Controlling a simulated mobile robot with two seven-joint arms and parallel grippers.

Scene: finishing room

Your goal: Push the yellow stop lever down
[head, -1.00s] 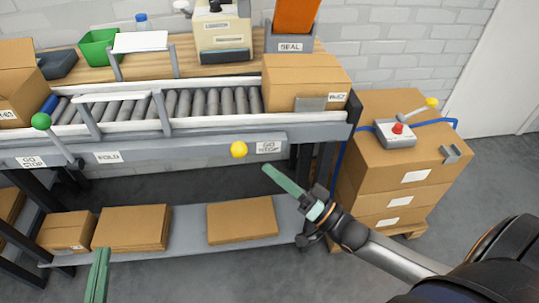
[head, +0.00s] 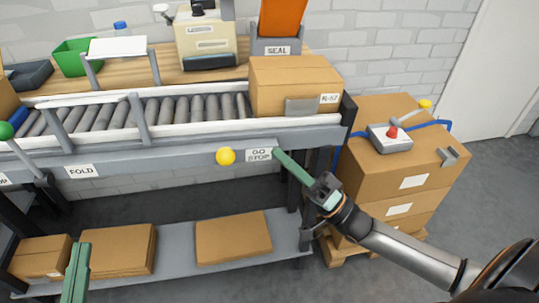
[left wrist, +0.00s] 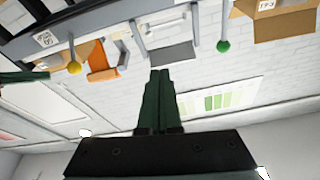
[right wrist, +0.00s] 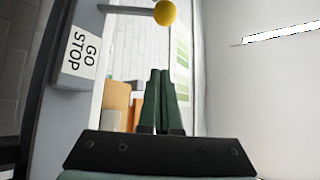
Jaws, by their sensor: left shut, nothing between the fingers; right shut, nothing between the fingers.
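The yellow knob (head: 226,156) of the lever at the conveyor's front rail is beside a GO/STOP label (head: 259,154). Its rod is hidden in the head view but shows running left from the knob (right wrist: 165,13) in the right wrist view. The knob is also in the left wrist view (left wrist: 74,68). My right gripper (head: 277,152) is shut and empty. In the head view its tips appear at the label's right end, right of the knob; I see no contact. My left gripper (head: 82,247) is shut and empty, low at the left.
A green-knobbed lever (head: 6,130) is at the left of the rail (head: 190,147). A carton (head: 296,80) sits on the rollers. Stacked cartons (head: 400,165) at right carry a red-button box (head: 390,138) and another yellow knob (head: 425,103). Flat cartons lie on the lower shelf (head: 178,255).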

